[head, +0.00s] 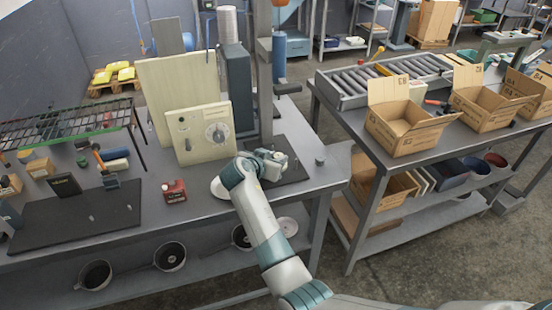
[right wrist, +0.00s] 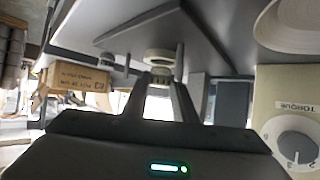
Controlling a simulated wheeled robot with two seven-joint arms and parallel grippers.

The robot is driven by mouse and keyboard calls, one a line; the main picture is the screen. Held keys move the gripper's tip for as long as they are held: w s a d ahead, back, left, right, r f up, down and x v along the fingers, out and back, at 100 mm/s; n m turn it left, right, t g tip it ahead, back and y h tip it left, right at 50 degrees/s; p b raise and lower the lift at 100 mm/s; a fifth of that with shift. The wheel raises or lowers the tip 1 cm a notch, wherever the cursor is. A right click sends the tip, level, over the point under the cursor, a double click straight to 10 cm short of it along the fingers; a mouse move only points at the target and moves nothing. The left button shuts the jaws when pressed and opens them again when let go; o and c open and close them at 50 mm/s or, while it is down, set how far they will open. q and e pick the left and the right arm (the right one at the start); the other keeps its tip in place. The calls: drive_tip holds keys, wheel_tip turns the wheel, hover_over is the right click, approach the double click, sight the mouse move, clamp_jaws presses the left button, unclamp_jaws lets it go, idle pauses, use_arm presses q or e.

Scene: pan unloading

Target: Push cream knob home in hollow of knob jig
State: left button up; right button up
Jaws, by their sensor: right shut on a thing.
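My right gripper (head: 268,160) is low over the dark mat at the right end of the left bench. In the right wrist view its two fingers (right wrist: 160,80) are closed in on the cream knob (right wrist: 160,57), a small pale round piece at their tips. The fingers hide part of the knob. In the head view my gripper and wrist cover the spot under the tips. I cannot make out the jig's hollow, or how deep the knob sits in it. My left gripper is in neither view.
A cream panel with a torque dial (head: 217,133) stands behind and left of my gripper. A dark post (head: 265,80) rises just behind. A small grey cylinder (head: 320,160) stands to the right.

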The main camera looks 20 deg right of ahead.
drive_tip(key=shift+a+f+b, duration=0.1)
drive_tip(key=shift+f+b, duration=0.55)
drive_tip(key=shift+f, duration=0.1)
idle(0.8)
drive_tip(key=shift+a+r, duration=0.15)
drive_tip(key=shift+c, duration=0.2)
